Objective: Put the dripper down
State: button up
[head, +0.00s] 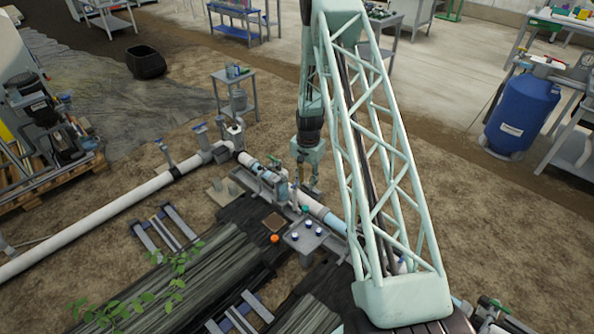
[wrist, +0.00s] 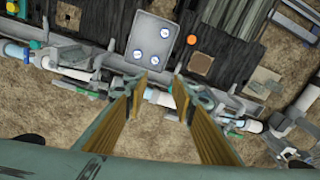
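In the head view my gripper (head: 307,186) hangs over the pipe line, beside the grey tray. The grey tray (wrist: 147,40) holds 3 small round blue-and-white pieces, one of them a disc (wrist: 165,32); it also shows in the head view (head: 303,248). A small orange round piece (wrist: 191,39) lies beside the tray, also in the head view (head: 275,239). I cannot tell which piece is the dripper.
A white and blue pipe (head: 325,214) with fittings runs below my gripper. A square brown plate (wrist: 201,64) lies on black sheeting near the orange piece. Dark slatted panels (head: 190,290) lie in front. A blue tank (head: 521,108) stands at the right. Open soil lies beyond the pipe.

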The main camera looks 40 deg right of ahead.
jog(key=s+a+r+n, duration=0.1)
jog(key=a+r, duration=0.4)
jog(key=r, duration=0.7)
jog(key=s+a+r+n+t, duration=0.15)
jog(key=a+r, duration=0.35)
jog(key=r, duration=0.6)
jog(key=a+r+n, duration=0.2)
jog(key=a+r, duration=0.3)
jog(key=r, duration=0.7)
jog(key=s+a+r+n, duration=0.2)
jog(key=s+a+r, duration=0.45)
jog(key=r, duration=0.25)
jog(key=s+a+r+n, duration=0.2)
jog(key=s+a+r, duration=0.3)
jog(key=s+r, duration=0.3)
jog(key=s+a+r+n, duration=0.1)
jog(key=s+a+r, duration=0.2)
jog(key=s, duration=0.6)
jog(key=s+a+r+n+t, duration=0.1)
jog(key=s+a+r+n, duration=0.1)
jog(key=s, duration=0.8)
jog(key=s+a+r+n+t, duration=0.1)
jog(key=s+a+r, duration=0.3)
jog(key=s, duration=0.5)
jog(key=shift+s+a+r+n, duration=0.2)
jog(key=shift+s+a+n, duration=0.2)
jog(key=shift+a, duration=0.8)
jog(key=shift+d, duration=0.15)
